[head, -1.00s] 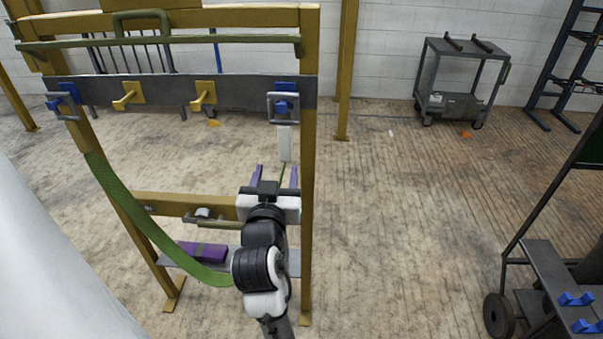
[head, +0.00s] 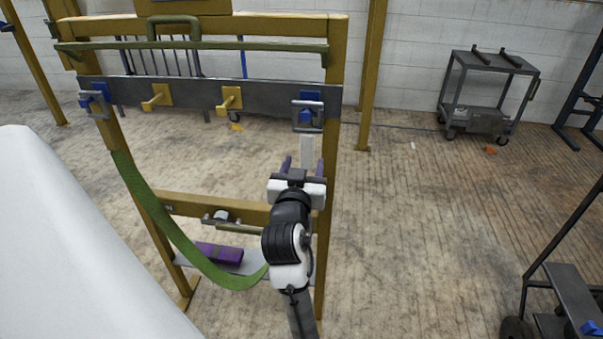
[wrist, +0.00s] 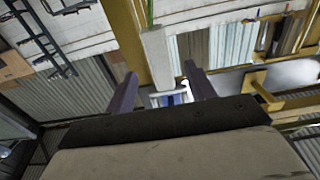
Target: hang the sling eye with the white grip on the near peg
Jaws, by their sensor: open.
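The green sling (head: 190,245) hangs in a long loop across the yellow frame. Its right end has a grey square eye (head: 307,128) with the white grip (head: 307,152) hanging below it. This eye surrounds the right blue peg (head: 306,98) in the head view and seems hung on it. The white grip also shows in the wrist view (wrist: 157,60). The other grey eye (head: 98,112) is at the left blue peg (head: 86,98). My gripper (head: 303,162) is open, its purple fingers either side of the grip's lower end in the picture. Contact cannot be told.
Two yellow pegs (head: 157,97) (head: 229,99) stick out of the grey rail (head: 195,97) between the blue ones. A purple block (head: 219,253) lies on the low shelf. A grey cart (head: 485,95) stands at the back right.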

